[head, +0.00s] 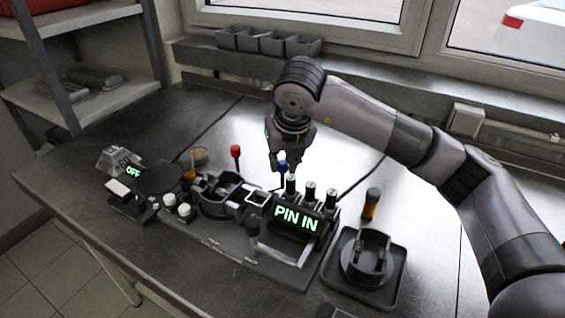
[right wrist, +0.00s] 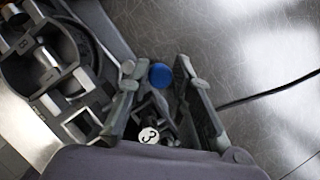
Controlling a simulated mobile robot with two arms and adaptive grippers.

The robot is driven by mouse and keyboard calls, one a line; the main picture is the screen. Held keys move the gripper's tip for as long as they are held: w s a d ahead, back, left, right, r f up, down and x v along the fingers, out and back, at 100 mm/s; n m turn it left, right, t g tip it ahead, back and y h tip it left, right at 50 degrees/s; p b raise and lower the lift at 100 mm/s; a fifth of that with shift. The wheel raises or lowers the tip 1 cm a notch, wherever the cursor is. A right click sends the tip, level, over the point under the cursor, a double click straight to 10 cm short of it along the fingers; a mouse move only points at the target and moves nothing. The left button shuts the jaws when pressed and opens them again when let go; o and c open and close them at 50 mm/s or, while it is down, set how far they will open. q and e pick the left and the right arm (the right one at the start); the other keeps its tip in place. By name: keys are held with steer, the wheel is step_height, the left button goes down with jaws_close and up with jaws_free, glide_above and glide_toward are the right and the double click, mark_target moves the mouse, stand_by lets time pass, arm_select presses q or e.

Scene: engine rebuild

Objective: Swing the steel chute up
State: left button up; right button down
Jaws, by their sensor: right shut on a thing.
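My right gripper (head: 281,158) reaches down over the back of the grey fixture (head: 235,240) on the bench. It is shut on a blue knob (head: 282,166). In the right wrist view the blue knob (right wrist: 161,76) shows between the two fingers. A pale steel bar-like part (head: 280,257) lies along the fixture's front, below a lit "PIN IN" display (head: 296,218). I cannot tell for sure which part is the steel chute. A round tag marked 3 (right wrist: 149,135) shows near the gripper's base. My left gripper is not in view.
A red-topped lever (head: 236,152) stands left of the gripper. Several black posts with pale tops rise behind the display. A dark tray (head: 394,290) with a round part stands right of the fixture, near an orange-banded bottle (head: 371,203). The bench behind is mostly clear.

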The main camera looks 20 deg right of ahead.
stand_by(0.3)
steer(key=c, duration=1.4)
jaws_free()
steer(key=shift+c, duration=0.2)
steer(key=v, duration=1.2)
steer(key=shift+s+f, duration=0.1)
